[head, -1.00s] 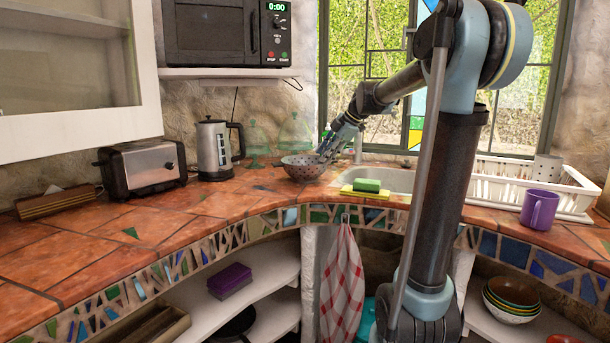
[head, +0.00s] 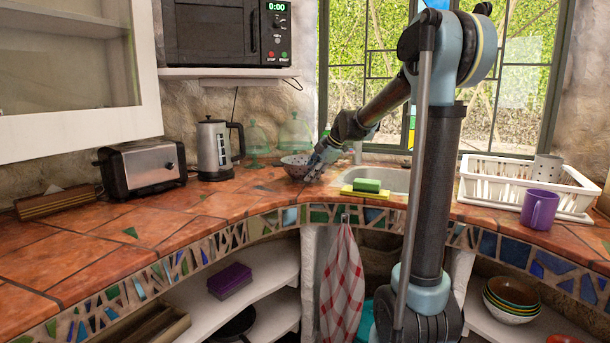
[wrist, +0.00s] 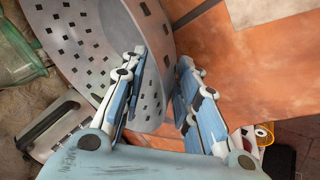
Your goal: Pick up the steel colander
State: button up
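The steel colander (head: 294,161) is a grey bowl with dark holes, upright on the terracotta counter left of the sink. My gripper (head: 318,163) is at its right side in the head view, and the fingers partly cover that side. In the wrist view the colander (wrist: 85,45) fills the upper left. My gripper (wrist: 160,85) has its fingers spread there, one on each side of the colander's wall near the rim. A gap shows between the fingers. Whether either finger touches the wall is hard to tell.
Green glass domes (head: 293,135) stand just behind the colander. A kettle (head: 215,149) and toaster (head: 143,168) are to the left. A green and yellow sponge (head: 366,187) lies at the sink's (head: 393,178) front edge. A purple mug (head: 540,209) and dish rack (head: 490,168) are right.

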grip_shut()
dwell(0.3)
